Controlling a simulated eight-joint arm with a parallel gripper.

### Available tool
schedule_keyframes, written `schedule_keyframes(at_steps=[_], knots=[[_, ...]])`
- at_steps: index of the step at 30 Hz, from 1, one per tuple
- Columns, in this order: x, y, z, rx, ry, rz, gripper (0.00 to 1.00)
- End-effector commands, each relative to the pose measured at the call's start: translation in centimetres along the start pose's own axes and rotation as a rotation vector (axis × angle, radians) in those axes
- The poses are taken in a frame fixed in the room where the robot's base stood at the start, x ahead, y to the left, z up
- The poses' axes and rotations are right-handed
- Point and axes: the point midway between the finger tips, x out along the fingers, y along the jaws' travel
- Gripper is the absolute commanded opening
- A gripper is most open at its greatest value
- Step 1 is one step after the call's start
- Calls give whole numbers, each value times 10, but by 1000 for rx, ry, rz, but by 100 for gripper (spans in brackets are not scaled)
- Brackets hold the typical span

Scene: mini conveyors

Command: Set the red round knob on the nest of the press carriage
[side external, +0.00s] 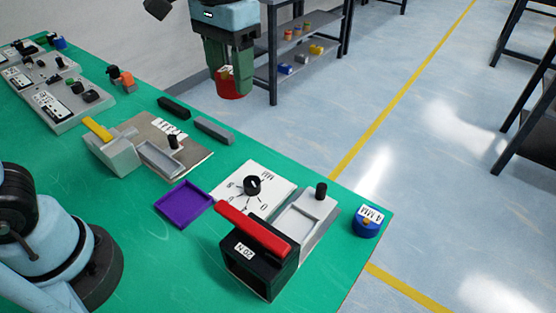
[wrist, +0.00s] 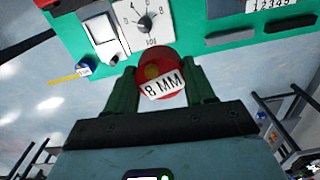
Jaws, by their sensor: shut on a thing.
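My gripper (side external: 229,72) is shut on the red round knob (side external: 230,88) and holds it high in the air, past the far edge of the green table. In the wrist view the red knob (wrist: 152,66), with an "8 MM" label, sits between the green fingers of my gripper (wrist: 162,78). A black press (side external: 262,262) with a red bar and a "20 N" label stands at the table's near end. Beside it is a light grey carriage (side external: 327,208) with a shallow, empty-looking recess and a black knob. The carriage also shows in the wrist view (wrist: 101,32).
A white dial plate (side external: 275,180) and an empty purple tray (side external: 184,204) lie beside the press. A blue "4 MM" knob (side external: 367,224) stands near the table corner. A grey clamp (side external: 118,158) with a yellow lever and dark bars (side external: 174,107) are farther back. A shelf rack (side external: 304,45) stands behind.

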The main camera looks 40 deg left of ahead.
Motion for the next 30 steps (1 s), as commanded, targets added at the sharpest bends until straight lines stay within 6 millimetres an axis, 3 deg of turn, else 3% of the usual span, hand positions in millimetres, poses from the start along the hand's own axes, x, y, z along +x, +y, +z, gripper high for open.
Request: schedule_keyframes(at_steps=[1,8,12,18,24,29,30], knots=[[0,21,0,25,0,0,23],[-1,111,14,97,0,0,23],[-1,166,35,140,0,0,23],[0,231,75,194,0,0,23],[2,272,110,229,0,0,23],[2,295,135,252,0,0,23],[11,293,132,245,0,0,23]])
